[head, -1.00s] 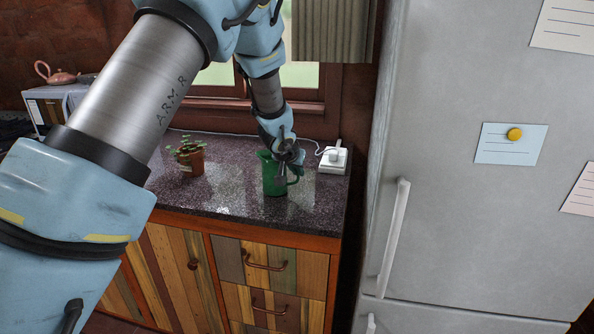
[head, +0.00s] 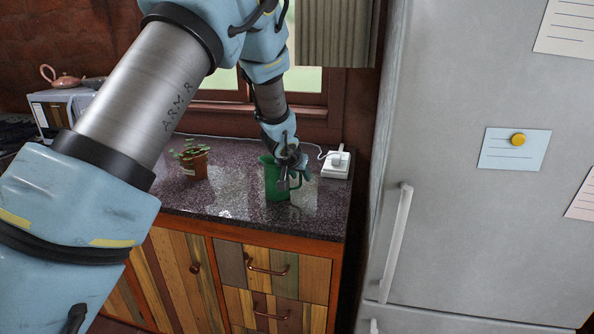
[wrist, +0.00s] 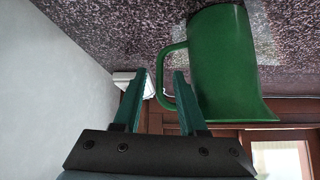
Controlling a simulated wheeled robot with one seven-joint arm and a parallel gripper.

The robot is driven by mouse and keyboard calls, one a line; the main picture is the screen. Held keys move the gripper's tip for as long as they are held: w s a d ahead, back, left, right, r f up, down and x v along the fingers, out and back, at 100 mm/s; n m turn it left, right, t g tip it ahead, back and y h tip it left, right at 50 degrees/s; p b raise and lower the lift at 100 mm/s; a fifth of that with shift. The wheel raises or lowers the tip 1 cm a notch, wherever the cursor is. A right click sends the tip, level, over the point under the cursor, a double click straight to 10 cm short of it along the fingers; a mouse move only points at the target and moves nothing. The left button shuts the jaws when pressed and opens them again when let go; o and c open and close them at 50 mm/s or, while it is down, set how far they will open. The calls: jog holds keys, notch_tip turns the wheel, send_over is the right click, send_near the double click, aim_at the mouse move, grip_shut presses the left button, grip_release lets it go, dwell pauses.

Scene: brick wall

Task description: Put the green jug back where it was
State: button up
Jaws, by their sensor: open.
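The green jug (head: 271,181) stands upright on the dark speckled countertop (head: 234,206). My gripper (head: 291,182) is at the jug's handle side, partly hiding the jug and handle in the head view. In the wrist view, which looks upside down, the jug (wrist: 222,65) is at the upper right with its handle (wrist: 161,75) toward the fingers. My gripper (wrist: 158,82) is open, with its two fingers apart and the handle's outer bar showing between their tips. Whether either finger touches the handle cannot be told.
A potted plant (head: 195,163) stands left of the jug. A white socket box (head: 336,164) with a plugged cord is close behind and right of it. A grey fridge (head: 455,210) rises at the right. The countertop in front of the jug is clear.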

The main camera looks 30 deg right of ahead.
jog(key=b+v, duration=0.2)
jog(key=v, duration=1)
jog(key=w+a+f+n+y, duration=0.2)
jog(key=a+n+y, duration=0.25)
jog(key=a, duration=1.85)
jog(key=s+a+f+n+g, duration=0.1)
jog(key=s+a+n+g, duration=0.1)
jog(key=s+a, duration=0.4)
jog(key=s+a+f+n+g+y, duration=0.1)
jog(key=s+a, duration=0.5)
jog(key=a, duration=0.6)
jog(key=shift+s+f+n+g, duration=0.4)
jog(key=shift+f+n+g, duration=0.2)
jog(key=shift+n, duration=0.15)
jog(key=shift+y, duration=0.25)
